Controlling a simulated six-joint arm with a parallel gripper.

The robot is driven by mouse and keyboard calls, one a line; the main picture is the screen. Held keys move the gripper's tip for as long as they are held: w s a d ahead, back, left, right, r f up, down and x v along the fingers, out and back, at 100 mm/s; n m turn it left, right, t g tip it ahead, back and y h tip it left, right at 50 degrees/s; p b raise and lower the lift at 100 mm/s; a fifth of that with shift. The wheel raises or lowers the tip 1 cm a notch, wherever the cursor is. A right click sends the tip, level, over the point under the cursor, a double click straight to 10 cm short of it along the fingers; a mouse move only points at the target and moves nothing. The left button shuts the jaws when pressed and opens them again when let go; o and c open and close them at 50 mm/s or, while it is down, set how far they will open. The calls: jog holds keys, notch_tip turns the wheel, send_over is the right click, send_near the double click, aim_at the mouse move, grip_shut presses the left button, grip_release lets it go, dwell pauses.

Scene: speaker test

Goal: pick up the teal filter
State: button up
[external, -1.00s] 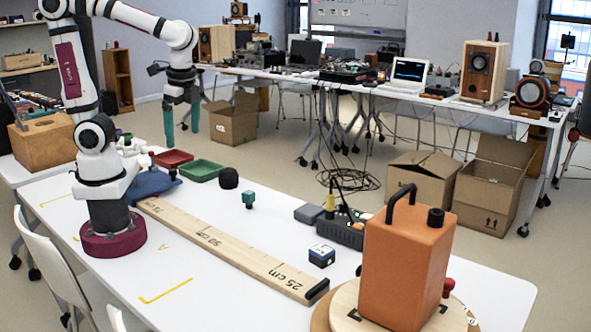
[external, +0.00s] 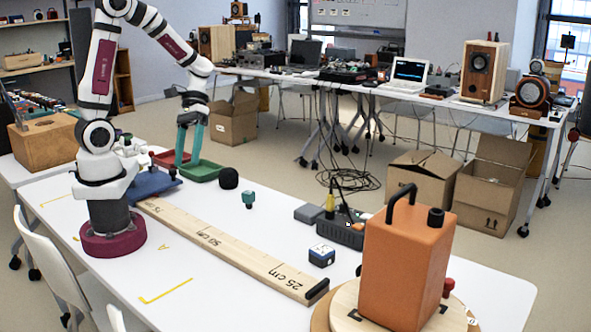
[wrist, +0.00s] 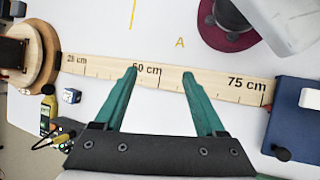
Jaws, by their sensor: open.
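The teal filter (external: 248,199) is a small teal piece with a darker lower part. It stands on the white table, to the right of the black foam ball, in the external view. I cannot make it out in the wrist view. My gripper (external: 188,160) has two teal fingers pointing down, apart and empty. In the external view they appear in front of the green tray, left of and above the filter in the picture. In the wrist view my gripper (wrist: 160,73) shows its open fingertips over the wooden ruler.
The wooden ruler (external: 225,243) lies along the table.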

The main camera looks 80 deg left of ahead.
jog(key=w+a+f+n+t+h, duration=0.4)
jog(key=a+f+n+t, duration=0.25)
jog(key=a+n, duration=0.5)
jog(key=n+t+y, duration=0.2)
jog(key=n+t, duration=0.4)
jog(key=n, duration=0.2)
send_near(248, 199)
jog(key=shift+g, duration=0.25)
jog(key=x, duration=0.3)
jog(key=a+x, duration=0.1)
jog(key=x, duration=0.5)
jog(key=shift+w+a+f, duration=0.15)
jog(key=shift+w+f, duration=0.35)
jog(key=shift+w, duration=0.05)
grip_shut()
